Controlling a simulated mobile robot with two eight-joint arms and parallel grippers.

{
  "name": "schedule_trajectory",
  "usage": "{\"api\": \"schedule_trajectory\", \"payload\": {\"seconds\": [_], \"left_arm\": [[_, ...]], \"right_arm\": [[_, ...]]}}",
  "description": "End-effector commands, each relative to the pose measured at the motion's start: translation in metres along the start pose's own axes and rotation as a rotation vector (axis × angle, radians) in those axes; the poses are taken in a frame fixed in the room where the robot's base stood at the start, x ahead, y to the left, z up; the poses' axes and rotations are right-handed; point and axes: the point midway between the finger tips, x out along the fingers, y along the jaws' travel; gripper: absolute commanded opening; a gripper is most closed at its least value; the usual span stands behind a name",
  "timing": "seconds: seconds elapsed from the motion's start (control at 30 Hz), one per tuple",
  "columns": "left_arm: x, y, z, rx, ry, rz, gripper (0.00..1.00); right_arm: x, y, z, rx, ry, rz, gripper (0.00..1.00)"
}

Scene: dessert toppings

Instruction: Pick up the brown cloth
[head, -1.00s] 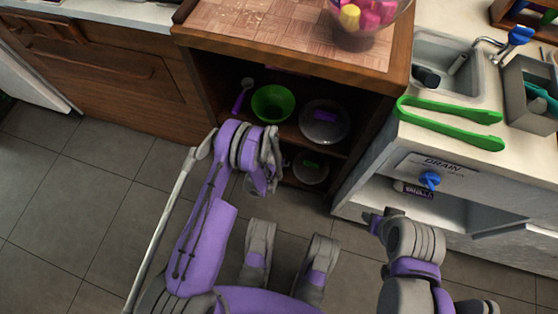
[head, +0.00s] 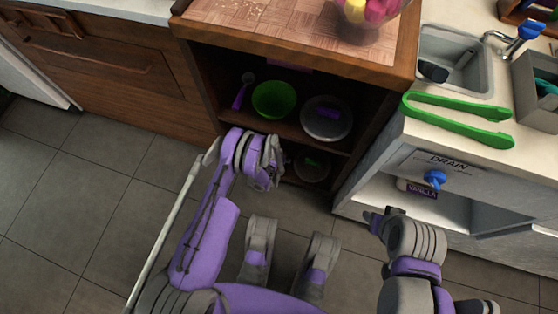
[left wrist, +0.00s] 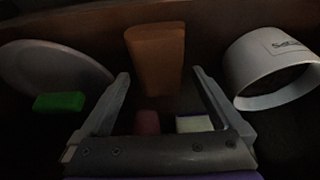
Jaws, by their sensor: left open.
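A brown block-shaped thing (left wrist: 155,48), which looks like the folded brown cloth, stands upright in the dark shelf space in the left wrist view. It is just beyond and between the fingertips of my left gripper (left wrist: 160,76). The fingers are apart with nothing clearly held. In the head view my left gripper (head: 268,168) is at the lower opening of the wooden cabinet, partly hidden by its own wrist. The cloth does not show there. My right arm's end (head: 378,222) is at the lower right, before the white counter; its fingers are unclear.
A red thing (left wrist: 147,122) and a yellow-white block (left wrist: 194,123) are near. Above is a shelf with a green bowl (head: 275,100).

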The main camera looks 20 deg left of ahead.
Motion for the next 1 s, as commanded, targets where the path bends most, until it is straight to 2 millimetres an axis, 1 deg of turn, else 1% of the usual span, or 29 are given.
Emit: {"api": "schedule_trajectory", "payload": {"seconds": [0.63, 0.67, 0.8, 0.97, 1.0], "left_arm": [[0.0044, 0.0, 0.0019, 0.0, 0.0, 0.0, 1.0], [0.0044, 0.0, 0.0019, 0.0, 0.0, 0.0, 0.96], [0.0044, 0.0, 0.0019, 0.0, 0.0, 0.0, 0.71], [0.0044, 0.0, 0.0019, 0.0, 0.0, 0.0, 0.42], [0.0044, 0.0, 0.0019, 0.0, 0.0, 0.0, 0.35]], "right_arm": [[0.0, 0.0, 0.0, 0.0, 0.0, 0.0, 0.5], [0.0, 0.0, 0.0, 0.0, 0.0, 0.0, 0.5], [0.0, 0.0, 0.0, 0.0, 0.0, 0.0, 0.5], [0.0, 0.0, 0.0, 0.0, 0.0, 0.0, 0.5], [0.0, 0.0, 0.0, 0.0, 0.0, 0.0, 0.5]]}}
